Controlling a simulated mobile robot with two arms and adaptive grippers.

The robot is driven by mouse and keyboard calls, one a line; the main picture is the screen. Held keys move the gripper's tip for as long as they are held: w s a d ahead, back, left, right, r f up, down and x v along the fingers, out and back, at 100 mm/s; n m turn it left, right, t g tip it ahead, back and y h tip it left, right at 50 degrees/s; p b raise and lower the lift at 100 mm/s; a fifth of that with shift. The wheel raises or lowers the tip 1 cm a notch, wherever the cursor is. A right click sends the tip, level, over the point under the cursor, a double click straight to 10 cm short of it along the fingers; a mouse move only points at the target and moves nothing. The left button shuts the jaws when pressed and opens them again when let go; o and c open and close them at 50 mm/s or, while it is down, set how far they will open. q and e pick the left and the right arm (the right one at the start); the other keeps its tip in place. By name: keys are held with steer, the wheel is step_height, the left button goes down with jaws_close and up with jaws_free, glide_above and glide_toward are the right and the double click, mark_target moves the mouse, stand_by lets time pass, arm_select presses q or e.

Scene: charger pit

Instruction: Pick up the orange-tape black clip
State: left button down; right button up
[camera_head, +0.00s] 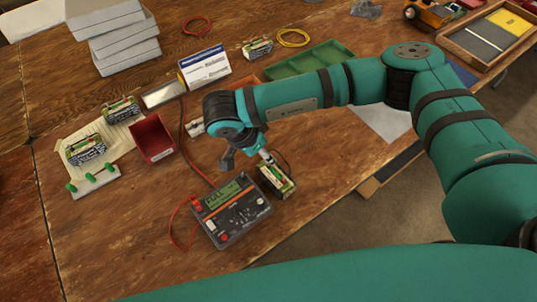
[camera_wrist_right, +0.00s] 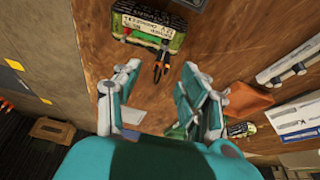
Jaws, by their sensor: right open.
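In the right wrist view the black clip (camera_wrist_right: 161,66) with an orange band lies at the edge of a green-and-black battery pack (camera_wrist_right: 147,27). My right gripper (camera_wrist_right: 161,70) is open, its two fingers on either side of the clip in the picture; I see no contact with it. In the head view my right gripper (camera_head: 247,157) hangs over the table near the same battery pack (camera_head: 280,181), which stands beside a dark meter (camera_head: 231,211) with a green display. The clip is hard to make out there. My left gripper is not in view.
A red bin (camera_head: 152,138) and more battery packs on paper stand at left. A blue-and-white box (camera_head: 204,67), a green tray (camera_head: 307,60) and a stack of white boxes (camera_head: 115,32) are behind. Red leads run by the meter. The table edge is close on the right.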

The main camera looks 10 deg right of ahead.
steer(key=p+x, duration=0.1)
steer(key=x, duration=0.2)
steer(key=shift+w+d+f, duration=0.2)
steer(key=shift+w+f, duration=0.05)
steer(key=shift+f, duration=0.05)
steer(key=shift+d+f+p, duration=0.2)
steer(key=shift+f+p, duration=0.1)
steer(key=shift+f, duration=0.25)
steer(key=shift+w, duration=0.1)
jaws_close()
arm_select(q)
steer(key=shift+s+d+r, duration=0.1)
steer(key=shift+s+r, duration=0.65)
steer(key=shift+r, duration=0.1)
arm_select(e)
steer(key=shift+r, duration=0.1)
